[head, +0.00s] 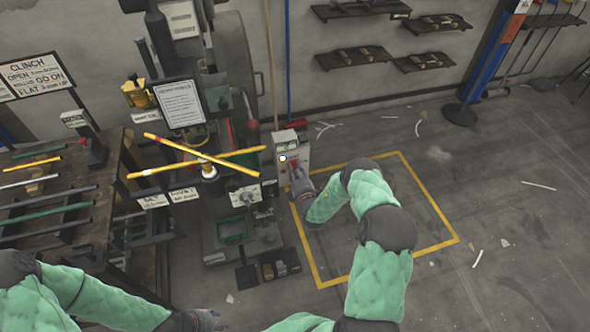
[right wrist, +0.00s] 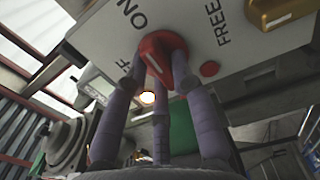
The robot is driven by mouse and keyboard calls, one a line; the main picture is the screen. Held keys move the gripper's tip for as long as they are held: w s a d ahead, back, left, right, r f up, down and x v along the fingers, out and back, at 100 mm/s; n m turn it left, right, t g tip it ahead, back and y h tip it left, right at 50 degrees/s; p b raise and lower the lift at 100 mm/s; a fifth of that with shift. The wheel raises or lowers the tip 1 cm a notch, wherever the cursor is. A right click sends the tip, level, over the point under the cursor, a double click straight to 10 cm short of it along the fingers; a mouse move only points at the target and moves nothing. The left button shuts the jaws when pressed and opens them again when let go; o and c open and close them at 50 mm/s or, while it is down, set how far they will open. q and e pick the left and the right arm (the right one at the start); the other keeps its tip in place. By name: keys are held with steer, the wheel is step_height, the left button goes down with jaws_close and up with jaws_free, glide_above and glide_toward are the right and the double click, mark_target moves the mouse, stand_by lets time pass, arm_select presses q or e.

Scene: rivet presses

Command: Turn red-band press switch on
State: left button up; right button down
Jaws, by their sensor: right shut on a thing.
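The press (head: 238,75) stands against the wall in the head view, with a light switch box (head: 290,150) on its right side. In the right wrist view a red rotary knob (right wrist: 158,52) sits on the pale panel (right wrist: 200,50). The panel reads "ON" and "FREE", plus a partly hidden label ending in "F". My right gripper (head: 299,181) is at the box front, its purple-grey fingers closed around the knob. I cannot tell which label the knob points to. My left gripper (head: 208,319) is low at the bottom edge, away from the press; its fingers are unclear.
Crossed yellow bars (head: 195,158) stick out from the press front. A dark workbench (head: 75,205) with rods stands at left. A small red button (right wrist: 209,69) sits beside the knob.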

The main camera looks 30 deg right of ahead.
steer(key=shift+f, duration=0.1)
stand_by(0.4)
steer(key=c, duration=1)
jaws_free()
steer(key=shift+c, duration=0.2)
steer(key=v, duration=1.2)
